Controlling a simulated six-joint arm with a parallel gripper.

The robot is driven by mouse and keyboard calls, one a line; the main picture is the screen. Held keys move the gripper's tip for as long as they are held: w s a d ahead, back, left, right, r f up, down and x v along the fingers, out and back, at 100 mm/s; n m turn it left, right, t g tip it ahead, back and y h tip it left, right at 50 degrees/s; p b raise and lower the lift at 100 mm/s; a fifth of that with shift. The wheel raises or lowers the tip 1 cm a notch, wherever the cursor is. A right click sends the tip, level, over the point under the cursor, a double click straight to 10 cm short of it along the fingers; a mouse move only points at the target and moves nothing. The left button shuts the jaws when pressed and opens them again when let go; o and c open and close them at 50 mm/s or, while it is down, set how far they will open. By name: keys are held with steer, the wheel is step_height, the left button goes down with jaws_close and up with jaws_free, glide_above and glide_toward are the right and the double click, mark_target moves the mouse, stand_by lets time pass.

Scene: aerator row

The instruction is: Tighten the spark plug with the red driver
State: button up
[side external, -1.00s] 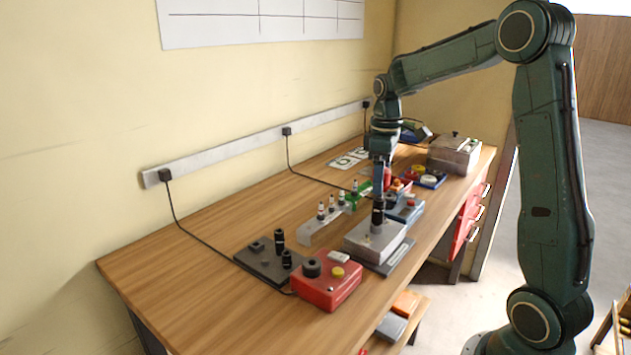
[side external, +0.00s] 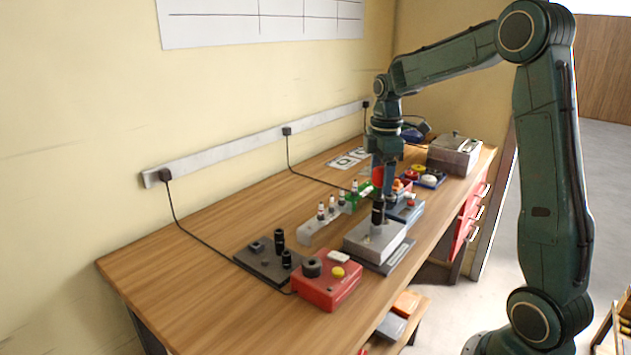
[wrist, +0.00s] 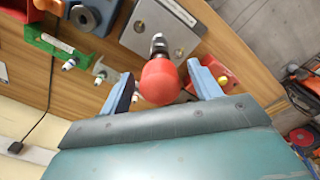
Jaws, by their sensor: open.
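The red driver (side external: 378,177) stands upright over the grey metal block (side external: 363,244), with its dark socket end (side external: 378,214) down at the block's top. In the wrist view its round red handle (wrist: 160,82) sits between the two blue fingers of my gripper (wrist: 163,86). The fingers are spread, with a gap visible on each side of the handle. My gripper also shows in the side view (side external: 385,182), pointing down around the handle. The spark plug under the socket is hidden.
A pale rack (side external: 313,233) with several spark plugs stands left of the block. A dark tray (side external: 262,267) with black sockets and a red box (side external: 325,292) with a knob lie nearer. Blue trays and a grey case (side external: 455,153) are behind. The front left tabletop is clear.

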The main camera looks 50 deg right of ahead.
steer(key=shift+n, duration=0.3)
steer(key=shift+f, duration=0.15)
jaws_close()
steer(key=m, duration=0.5)
steer(key=shift+m, duration=1.4)
